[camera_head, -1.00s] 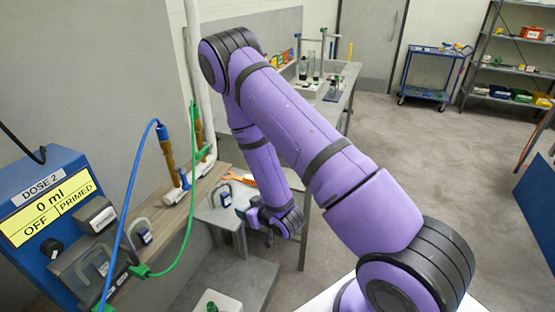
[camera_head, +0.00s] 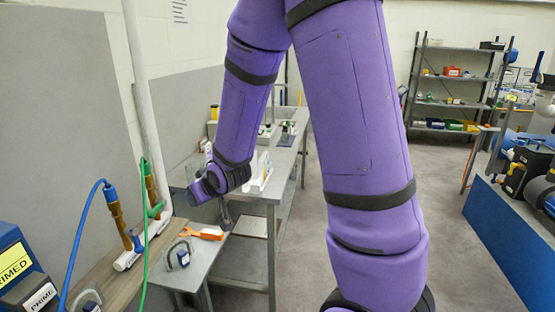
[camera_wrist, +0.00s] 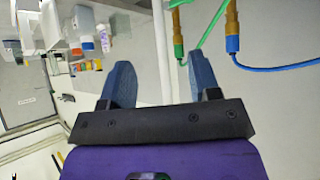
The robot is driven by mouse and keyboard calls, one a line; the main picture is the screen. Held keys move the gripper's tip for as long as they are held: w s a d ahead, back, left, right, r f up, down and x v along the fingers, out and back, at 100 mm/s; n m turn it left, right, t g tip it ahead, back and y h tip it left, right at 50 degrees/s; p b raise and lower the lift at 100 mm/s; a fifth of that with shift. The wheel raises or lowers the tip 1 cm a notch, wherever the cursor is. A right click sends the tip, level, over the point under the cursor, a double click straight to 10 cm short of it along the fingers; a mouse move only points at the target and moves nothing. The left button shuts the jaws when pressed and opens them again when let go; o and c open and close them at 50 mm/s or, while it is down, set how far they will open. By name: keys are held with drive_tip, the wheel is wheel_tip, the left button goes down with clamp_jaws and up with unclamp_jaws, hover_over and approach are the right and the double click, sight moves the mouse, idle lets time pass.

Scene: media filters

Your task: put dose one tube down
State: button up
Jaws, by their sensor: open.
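Two tubes show at the left in the head view: a blue tube (camera_head: 77,232) and a green tube (camera_head: 146,240). Each runs to a brass-coloured fitting, one with a blue end (camera_head: 116,214) and one with a green end (camera_head: 151,190), both upright at a white base (camera_head: 131,259). I cannot tell which is the dose one tube. My gripper (camera_head: 208,183) is right of the fittings, apart from them. In the wrist view my gripper (camera_wrist: 162,80) is open and empty. Beyond it are the green tube (camera_wrist: 207,32) and blue tube (camera_wrist: 278,68).
A small metal table (camera_head: 197,268) carries a padlock-like item (camera_head: 181,256) and an orange tool (camera_head: 208,234). A metal bench (camera_head: 278,178) with labware stands behind my arm. Shelving (camera_head: 455,90) is far right, a blue panel (camera_head: 495,240) nearer. The floor between is clear.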

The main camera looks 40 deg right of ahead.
drive_tip(key=s+d+r+g, duration=0.1)
drive_tip(key=s+r+g, duration=0.1)
drive_tip(key=s+r, duration=1)
drive_tip(key=s+r+m+g, duration=0.1)
drive_tip(key=s+r, duration=0.6)
drive_tip(key=s, duration=0.9)
drive_tip(key=shift+s+a+r+g, duration=0.2)
drive_tip(key=shift+s+g, duration=0.05)
drive_tip(key=shift+g, duration=0.55)
drive_tip(key=shift+c, duration=0.2)
idle(0.4)
